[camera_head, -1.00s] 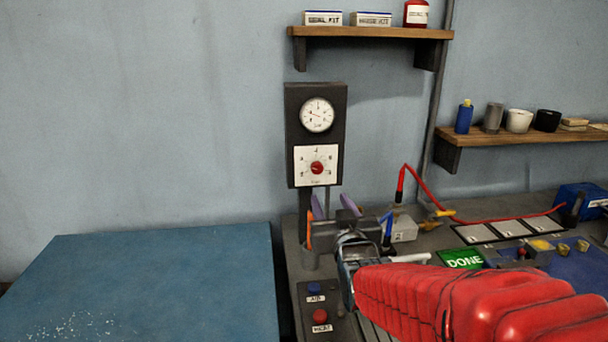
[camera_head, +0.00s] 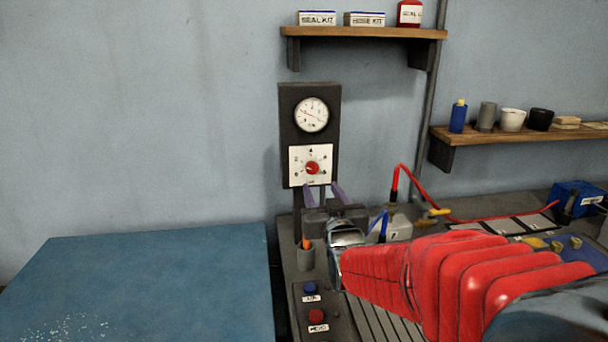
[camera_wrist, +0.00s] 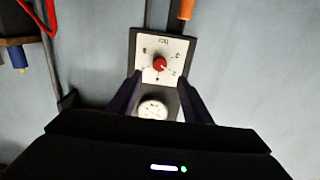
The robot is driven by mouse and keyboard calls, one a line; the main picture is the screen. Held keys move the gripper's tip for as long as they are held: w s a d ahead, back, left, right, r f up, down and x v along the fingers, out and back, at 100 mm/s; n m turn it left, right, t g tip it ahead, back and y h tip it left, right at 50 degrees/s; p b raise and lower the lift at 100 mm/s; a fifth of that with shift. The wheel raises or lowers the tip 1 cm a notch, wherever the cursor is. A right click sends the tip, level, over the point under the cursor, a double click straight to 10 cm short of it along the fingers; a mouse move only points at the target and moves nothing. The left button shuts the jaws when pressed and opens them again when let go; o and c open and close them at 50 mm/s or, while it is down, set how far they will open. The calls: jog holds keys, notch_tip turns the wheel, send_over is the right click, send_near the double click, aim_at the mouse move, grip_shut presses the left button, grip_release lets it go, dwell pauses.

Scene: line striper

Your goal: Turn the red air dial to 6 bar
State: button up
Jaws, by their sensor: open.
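The red air dial (camera_head: 312,168) sits on a white scale plate (camera_head: 297,178) on a dark wall panel. It also shows in the wrist view (camera_wrist: 160,64), upside down, in line with the gap between my fingers. A round white gauge (camera_head: 311,115) is above it; its needle shows but the number is too small to read. My gripper (camera_head: 322,190) is open and empty, its purple fingers pointing up toward the panel just below the dial. No contact with the dial shows.
A shelf (camera_head: 365,33) is above right. The wall left of the panel is clear.

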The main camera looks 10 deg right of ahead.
aim_at(312, 171)
jog(key=shift+w, duration=5.1)
jog(key=shift+c, duration=0.3)
jog(key=c, duration=1)
